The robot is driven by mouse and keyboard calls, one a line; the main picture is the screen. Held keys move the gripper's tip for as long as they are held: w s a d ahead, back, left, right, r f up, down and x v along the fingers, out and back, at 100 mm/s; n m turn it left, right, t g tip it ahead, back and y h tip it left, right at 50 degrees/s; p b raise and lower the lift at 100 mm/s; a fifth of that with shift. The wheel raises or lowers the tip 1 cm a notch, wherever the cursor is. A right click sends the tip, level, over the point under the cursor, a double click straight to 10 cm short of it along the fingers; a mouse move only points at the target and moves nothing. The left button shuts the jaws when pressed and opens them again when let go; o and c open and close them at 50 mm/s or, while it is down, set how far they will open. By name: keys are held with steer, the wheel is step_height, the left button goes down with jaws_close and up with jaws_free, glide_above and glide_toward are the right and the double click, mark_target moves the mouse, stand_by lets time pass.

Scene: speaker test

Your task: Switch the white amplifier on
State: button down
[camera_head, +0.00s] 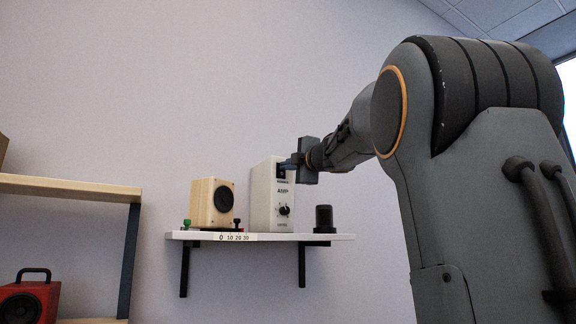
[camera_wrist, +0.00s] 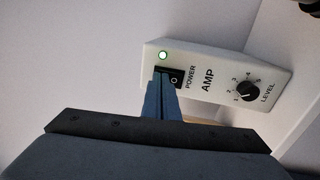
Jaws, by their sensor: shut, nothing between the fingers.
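The white amplifier (camera_head: 263,208) stands upright on the wall shelf. It also shows tilted in the wrist view (camera_wrist: 222,97), marked AMP, with a LEVEL knob (camera_wrist: 245,88). Its black POWER switch (camera_wrist: 176,79) has a white O on its visible part. A small light (camera_wrist: 163,56) beside the switch glows pale green. My gripper (camera_wrist: 163,79) is shut and empty, its blue fingertips at the switch and covering part of it. Whether they touch it, I cannot tell. In the head view my gripper (camera_head: 289,163) is at the amplifier's upper front.
The white shelf (camera_head: 340,237) also holds a wooden speaker (camera_head: 203,205) left of the amplifier and a black cylinder (camera_head: 324,217) to its right. A wooden shelf (camera_head: 70,186) and a red speaker (camera_head: 45,299) are at far left.

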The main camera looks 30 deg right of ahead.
steer(key=s+r+b, duration=0.1)
steer(key=s+r, duration=0.1)
steer(key=s, duration=1.1)
steer(key=shift+s+d, duration=0.25)
steer(key=shift+s, duration=0.15)
steer(key=w+a+f+m+g+h, duration=0.15)
steer(key=w+f+m, duration=0.35)
steer(key=f, duration=1)
steer(key=w+f+m+g+h, duration=0.3)
steer(key=f+m, duration=0.4)
steer(key=f, duration=0.8)
steer(key=s+a+f+m+g+y, duration=0.1)
steer(key=s+a+f+m+g, duration=0.15)
steer(key=f, duration=0.85)
steer(key=s+a+f+m+g, duration=0.1)
steer(key=s+a+f+g, duration=0.15)
steer(key=f, duration=0.75)
steer(key=s+a+f+m+g+y, duration=0.1)
steer(key=s+a+f+g, duration=0.3)
steer(key=s+a+f, duration=0.3)
steer(key=s+a+f+m+g+y, duration=0.2)
steer(key=s+a+f+g, duration=0.2)
steer(key=s+f, duration=1.2)
steer(key=a+f, duration=0.1)
steer(key=a, duration=0.2)
steer(key=shift+f+g+b, duration=0.15)
steer(key=shift+g+b, duration=0.15)
steer(key=shift+g, duration=0.05)
